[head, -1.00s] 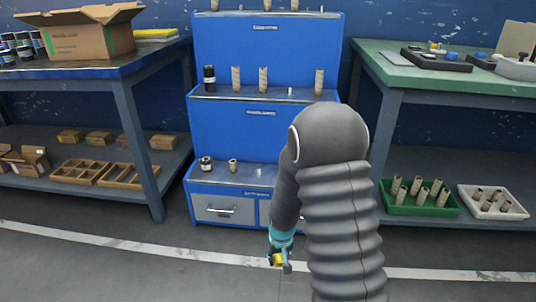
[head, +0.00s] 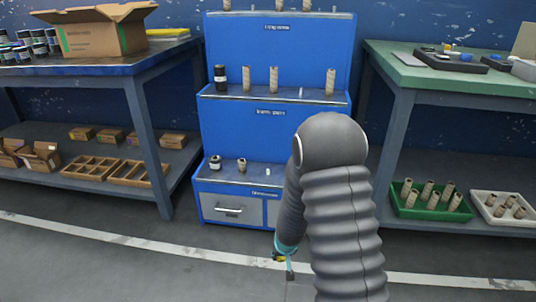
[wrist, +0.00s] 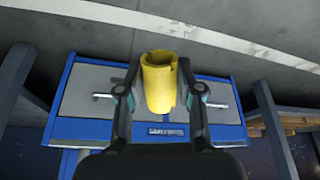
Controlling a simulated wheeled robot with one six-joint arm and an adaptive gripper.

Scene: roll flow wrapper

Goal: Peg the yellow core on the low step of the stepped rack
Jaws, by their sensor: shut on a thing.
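The yellow core (wrist: 160,82) is a short, hollow tube held between the two fingers of my gripper (wrist: 162,95) in the wrist view. In the head view my gripper (head: 282,258) is low, in front of the rack and over the floor; the core is mostly hidden there. The blue stepped rack (head: 275,125) stands ahead. Its low step (head: 228,174) carries a dark roll (head: 215,162), a short brown core (head: 241,164) and a bare pale peg (head: 267,171). My arm hides the low step's right part.
The middle step holds a black roll (head: 220,77), brown cores (head: 273,80) and a bare peg (head: 300,92). A bench (head: 130,66) stands left and a green-topped bench (head: 440,80) right, with a green bin (head: 432,211) and a white bin (head: 500,213) on its shelf.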

